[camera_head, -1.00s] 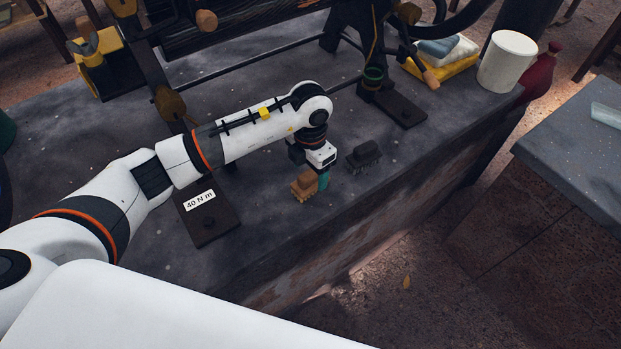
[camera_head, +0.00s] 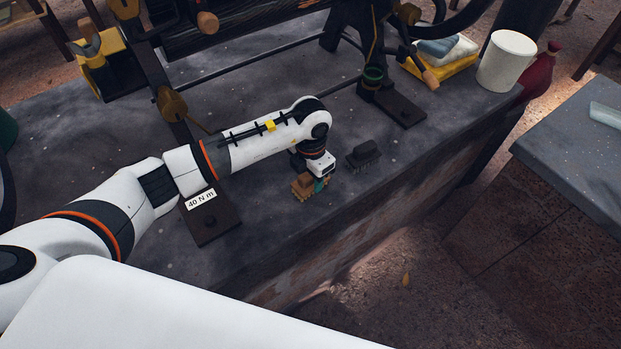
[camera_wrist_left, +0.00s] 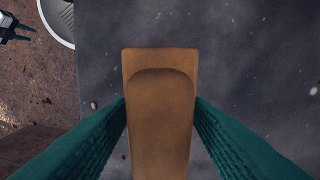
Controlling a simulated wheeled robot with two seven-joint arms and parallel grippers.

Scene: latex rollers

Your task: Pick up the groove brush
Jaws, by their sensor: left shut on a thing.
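A tan wooden brush (camera_head: 303,184) with tan bristles is at the front edge area of the dark stone bench. My left gripper (camera_head: 319,185) is shut on its wooden block. In the left wrist view the block (camera_wrist_left: 160,110) stands between the two teal fingers (camera_wrist_left: 160,125), which touch its sides. I cannot tell whether its bristles touch the bench. A second, dark brush (camera_head: 363,156) lies just right of my left gripper, apart from it. My right gripper (camera_wrist_left: 22,33) shows small at the top left of the left wrist view, with its fingers apart and empty.
The bench (camera_head: 265,230) ends close in front of the brushes. A dark plate labelled 40 N m (camera_head: 210,222) lies to the left. A black frame stands behind. A white tub (camera_head: 506,61), a yellow tray with cloths (camera_head: 447,66) and a red bottle (camera_head: 539,75) are at the right.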

